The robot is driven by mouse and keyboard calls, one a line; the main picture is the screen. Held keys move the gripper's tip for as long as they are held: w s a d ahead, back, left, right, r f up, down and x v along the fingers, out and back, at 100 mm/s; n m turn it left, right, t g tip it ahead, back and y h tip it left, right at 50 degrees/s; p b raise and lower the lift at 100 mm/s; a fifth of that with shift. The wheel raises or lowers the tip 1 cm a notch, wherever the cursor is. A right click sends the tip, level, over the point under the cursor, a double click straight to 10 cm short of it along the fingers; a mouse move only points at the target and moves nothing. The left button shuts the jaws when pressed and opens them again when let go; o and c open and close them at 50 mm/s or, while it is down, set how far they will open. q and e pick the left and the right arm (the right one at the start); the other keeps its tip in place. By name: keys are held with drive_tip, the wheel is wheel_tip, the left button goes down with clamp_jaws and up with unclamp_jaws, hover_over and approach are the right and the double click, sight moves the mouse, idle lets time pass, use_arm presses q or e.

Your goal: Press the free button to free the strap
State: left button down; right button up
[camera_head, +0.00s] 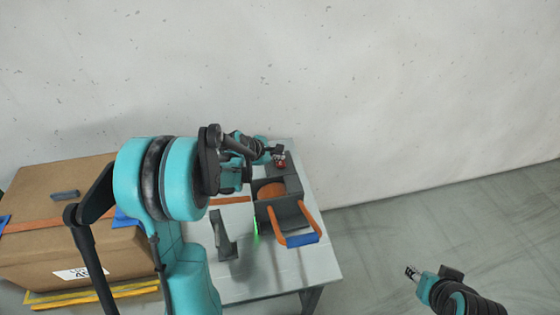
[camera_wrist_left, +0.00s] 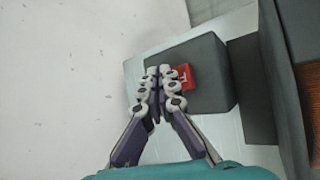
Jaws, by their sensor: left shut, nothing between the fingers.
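A red button (camera_head: 281,164) sits on a dark grey block (camera_head: 290,175) at the far right of the table. In the left wrist view the red button (camera_wrist_left: 186,76) is on the grey block (camera_wrist_left: 207,65), partly covered by my fingers. My left gripper (camera_head: 278,152) is shut and empty; its fingertips (camera_wrist_left: 159,72) overlap the button's edge in view. I cannot tell whether they touch it. An orange strap (camera_head: 276,224) with a blue end piece (camera_head: 298,240) hangs over the near side of the grey fixture (camera_head: 289,215). My right gripper (camera_head: 412,272) is off to the right, its fingers too small to read.
A cardboard box (camera_head: 45,190) with an orange band stands at the left on a yellow base (camera_head: 60,298). The table (camera_head: 285,275) carries a dark grey stand (camera_head: 224,238). A green light (camera_head: 256,228) glows beside the fixture. The wall (camera_head: 400,80) rises behind; floor is clear at right.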

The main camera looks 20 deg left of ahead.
sight(278, 162)
use_arm(q)
drive_tip(key=shift+f+b, duration=0.5)
drive_tip(key=shift+f, duration=0.1)
idle(0.5)
idle(0.3)
drive_tip(key=shift+r+p, duration=0.75)
drive_tip(key=shift+r, duration=0.25)
drive_tip(key=shift+r+p, duration=1.95)
drive_tip(key=shift+r, duration=0.65)
drive_tip(key=shift+f, duration=0.1)
